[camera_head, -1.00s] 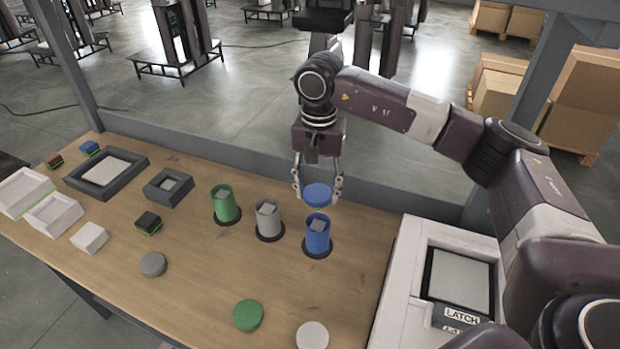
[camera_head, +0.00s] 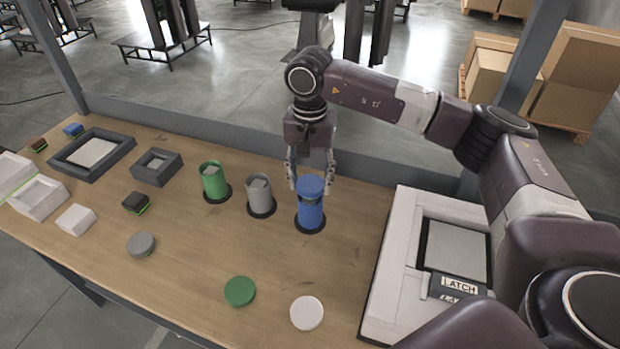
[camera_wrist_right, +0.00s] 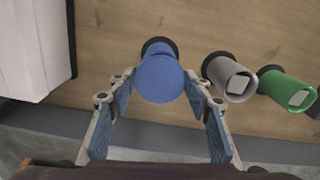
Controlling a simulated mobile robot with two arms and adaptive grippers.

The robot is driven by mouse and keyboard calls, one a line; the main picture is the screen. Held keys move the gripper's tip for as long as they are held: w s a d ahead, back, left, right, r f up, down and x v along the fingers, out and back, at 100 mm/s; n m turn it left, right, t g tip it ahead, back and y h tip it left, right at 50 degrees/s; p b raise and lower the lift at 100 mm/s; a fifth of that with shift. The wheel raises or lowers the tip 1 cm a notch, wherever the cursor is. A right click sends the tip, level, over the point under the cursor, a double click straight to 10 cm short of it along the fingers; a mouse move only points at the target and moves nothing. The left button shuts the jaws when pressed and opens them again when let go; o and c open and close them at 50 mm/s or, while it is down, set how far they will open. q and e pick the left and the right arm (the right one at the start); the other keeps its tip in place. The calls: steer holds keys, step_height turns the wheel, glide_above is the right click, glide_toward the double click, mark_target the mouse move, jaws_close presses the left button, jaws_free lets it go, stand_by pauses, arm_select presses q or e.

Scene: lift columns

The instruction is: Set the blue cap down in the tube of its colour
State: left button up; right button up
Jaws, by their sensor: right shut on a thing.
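The blue cap (camera_head: 310,185) is at the mouth of the blue tube (camera_head: 310,214), roughly in line with it. A thin dark gap seems to show between cap and tube in the head view; whether they touch is unclear. My right gripper (camera_head: 311,189) points down with its fingers on either side of the cap and is shut on it. In the right wrist view the cap (camera_wrist_right: 160,78) sits between the fingertips and hides most of the tube. My left gripper is not in view.
A grey tube (camera_head: 260,195) and a green tube (camera_head: 214,182) stand left of the blue one. A grey cap (camera_head: 141,244), a green cap (camera_head: 240,291) and a white cap (camera_head: 307,313) lie nearer. A white latch box (camera_head: 398,262) stands to the right.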

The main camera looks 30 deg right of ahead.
arm_select(q)
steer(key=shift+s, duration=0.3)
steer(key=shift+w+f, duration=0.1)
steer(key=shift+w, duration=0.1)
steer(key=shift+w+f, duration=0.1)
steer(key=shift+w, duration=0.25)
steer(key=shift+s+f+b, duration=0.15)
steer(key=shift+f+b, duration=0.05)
steer(key=shift+b, duration=0.25)
stand_by(0.6)
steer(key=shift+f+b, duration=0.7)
arm_select(e)
steer(key=shift+f, duration=0.55)
stand_by(0.4)
steer(key=o, duration=1.2)
